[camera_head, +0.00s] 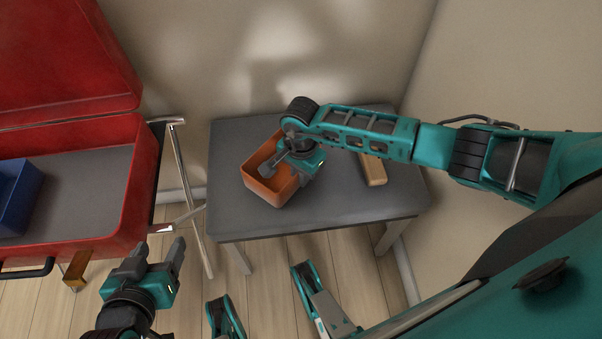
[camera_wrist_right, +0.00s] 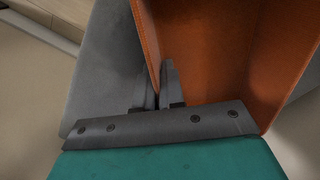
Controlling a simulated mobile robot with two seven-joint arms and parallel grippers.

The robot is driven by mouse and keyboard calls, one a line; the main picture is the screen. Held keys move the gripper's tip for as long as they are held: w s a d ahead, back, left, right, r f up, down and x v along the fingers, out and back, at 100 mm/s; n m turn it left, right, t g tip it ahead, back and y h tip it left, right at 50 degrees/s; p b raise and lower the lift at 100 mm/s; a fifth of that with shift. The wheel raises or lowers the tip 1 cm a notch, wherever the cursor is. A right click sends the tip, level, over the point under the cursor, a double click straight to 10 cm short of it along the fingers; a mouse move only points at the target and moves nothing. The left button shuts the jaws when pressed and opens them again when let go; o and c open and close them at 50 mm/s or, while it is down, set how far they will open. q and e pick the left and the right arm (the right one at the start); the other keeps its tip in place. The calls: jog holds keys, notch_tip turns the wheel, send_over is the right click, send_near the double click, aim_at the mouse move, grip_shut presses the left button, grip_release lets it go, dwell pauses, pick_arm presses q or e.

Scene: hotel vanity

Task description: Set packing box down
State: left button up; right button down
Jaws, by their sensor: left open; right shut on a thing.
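The packing box, an open-topped orange box (camera_head: 270,192), is over the left half of the small grey table (camera_head: 340,207); I cannot tell whether its base touches the top. My right gripper (camera_head: 270,168) is shut on a wall of the box, with fingers on both sides of it. In the right wrist view, the fingers (camera_wrist_right: 161,88) pinch the wall of the orange box (camera_wrist_right: 225,45). The arm hides part of the box's right side. The box looks empty where visible. My left gripper (camera_head: 158,248) is open and empty, in front of the table's left side.
A tan wooden block-like thing (camera_head: 374,170) lies on the table, partly behind my right arm. An open red suitcase (camera_head: 130,200) with a blue box (camera_head: 18,200) stands at left on a metal rack (camera_head: 187,170). Walls close off the back and right. The table's front right is clear.

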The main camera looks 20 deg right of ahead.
jog(key=shift+f, duration=0.2)
jog(key=c, duration=1.2)
grip_release()
jog(key=shift+c, duration=0.2)
jog(key=shift+r, duration=0.1)
